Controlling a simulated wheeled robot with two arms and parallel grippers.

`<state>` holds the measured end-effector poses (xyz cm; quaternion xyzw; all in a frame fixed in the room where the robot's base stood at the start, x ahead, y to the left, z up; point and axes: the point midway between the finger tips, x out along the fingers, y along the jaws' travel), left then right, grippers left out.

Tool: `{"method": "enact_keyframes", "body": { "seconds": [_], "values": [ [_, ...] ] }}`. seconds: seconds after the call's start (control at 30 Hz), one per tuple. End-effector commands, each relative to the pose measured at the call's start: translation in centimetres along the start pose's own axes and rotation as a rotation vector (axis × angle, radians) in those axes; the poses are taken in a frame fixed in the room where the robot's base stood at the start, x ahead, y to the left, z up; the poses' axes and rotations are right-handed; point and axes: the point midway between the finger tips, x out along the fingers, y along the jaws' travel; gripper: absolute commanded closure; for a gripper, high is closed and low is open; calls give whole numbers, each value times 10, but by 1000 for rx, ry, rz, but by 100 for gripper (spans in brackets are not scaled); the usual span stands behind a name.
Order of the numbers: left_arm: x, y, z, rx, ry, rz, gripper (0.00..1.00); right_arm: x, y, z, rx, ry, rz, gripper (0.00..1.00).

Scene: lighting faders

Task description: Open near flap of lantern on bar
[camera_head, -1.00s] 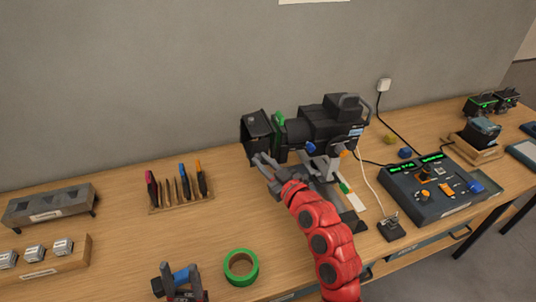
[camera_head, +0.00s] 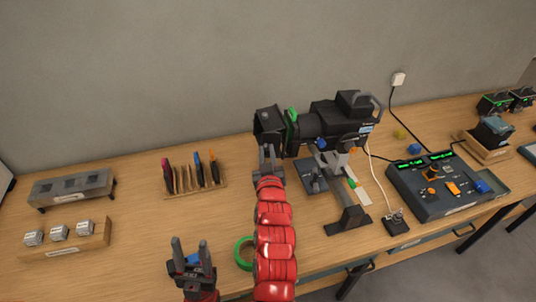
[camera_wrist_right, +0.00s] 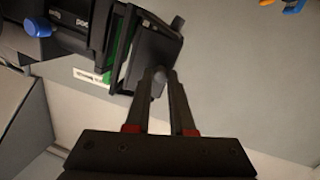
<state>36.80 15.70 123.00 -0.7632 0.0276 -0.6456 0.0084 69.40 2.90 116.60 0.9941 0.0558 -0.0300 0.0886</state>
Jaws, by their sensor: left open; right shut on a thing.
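The black lantern (camera_head: 325,125) is mounted on a stand on the bench, its barrel pointing left. A green frame (camera_head: 291,128) sits at its front end, with dark flaps (camera_head: 266,121) beyond it. My right gripper (camera_head: 267,150) is at the near side of the flaps, shut on the near flap. In the right wrist view the fingertips (camera_wrist_right: 160,74) meet at the edge of the dark flap (camera_wrist_right: 153,50); the exact grip is partly hidden. My left gripper (camera_head: 191,248) is open and empty above the front of the bench.
A green tape roll (camera_head: 242,252) lies between my arms, partly covered. A tool rack (camera_head: 180,188) stands behind. The fader console (camera_head: 440,185) is to the right, with a small box and cable (camera_head: 396,222) beside it.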

Motion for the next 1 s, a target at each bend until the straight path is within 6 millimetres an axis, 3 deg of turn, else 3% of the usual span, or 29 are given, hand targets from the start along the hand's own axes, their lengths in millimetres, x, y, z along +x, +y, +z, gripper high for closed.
{"method": "enact_keyframes", "body": {
  "seconds": [0.67,0.7,0.83,1.0],
  "values": [
    [-3,0,0,0,0,0,50,1,-2,2,1,-11,23,100],
    [-3,0,0,0,0,0,50,1,-2,1,1,-11,23,72],
    [-3,0,0,0,0,0,50,1,-2,1,1,-10,24,48],
    [-3,0,0,0,0,0,50,1,-2,1,1,-9,24,48]
  ]
}}
